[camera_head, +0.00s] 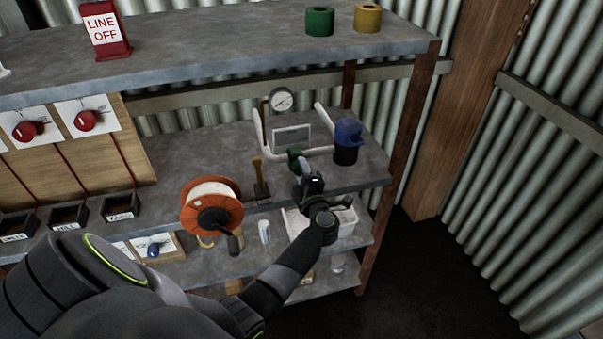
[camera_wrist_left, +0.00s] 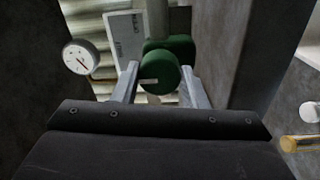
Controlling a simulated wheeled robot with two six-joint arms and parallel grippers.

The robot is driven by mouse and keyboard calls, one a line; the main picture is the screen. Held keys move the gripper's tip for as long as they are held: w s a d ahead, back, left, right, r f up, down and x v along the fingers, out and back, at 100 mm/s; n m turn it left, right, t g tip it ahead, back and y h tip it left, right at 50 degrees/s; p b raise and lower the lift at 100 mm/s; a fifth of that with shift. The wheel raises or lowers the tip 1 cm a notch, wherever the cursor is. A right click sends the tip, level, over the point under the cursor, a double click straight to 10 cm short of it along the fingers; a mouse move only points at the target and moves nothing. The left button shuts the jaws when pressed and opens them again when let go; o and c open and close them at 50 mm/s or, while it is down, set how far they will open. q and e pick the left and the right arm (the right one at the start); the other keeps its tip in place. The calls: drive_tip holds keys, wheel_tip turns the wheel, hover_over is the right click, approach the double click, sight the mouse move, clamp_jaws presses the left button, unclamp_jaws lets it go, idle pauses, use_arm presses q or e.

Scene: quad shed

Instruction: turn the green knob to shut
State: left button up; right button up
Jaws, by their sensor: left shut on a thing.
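The green knob (camera_head: 294,156) sits on the white pipe (camera_head: 262,138) at the back of the middle shelf. In the left wrist view the round green knob (camera_wrist_left: 160,78) shows its face, with a short pale mark lying across it towards the left. A green body sits behind it. My left gripper (camera_head: 302,168) reaches in from the front; in the wrist view its two fingers (camera_wrist_left: 158,84) stand on either side of the knob, shut on it. In the head view the arm and gripper hide part of the knob. My right gripper is not in view.
A dial gauge (camera_head: 281,100) and a pale framed panel (camera_head: 292,138) stand behind the knob. A hammer (camera_head: 260,180) and an orange reel (camera_head: 212,207) are on the left. The upper shelf (camera_head: 230,45) overhangs.

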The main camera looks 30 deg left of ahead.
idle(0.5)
use_arm(q)
drive_tip(key=o, duration=1)
drive_tip(key=shift+c, duration=0.2)
drive_tip(key=shift+s, duration=0.1)
drive_tip(key=shift+f, duration=0.1)
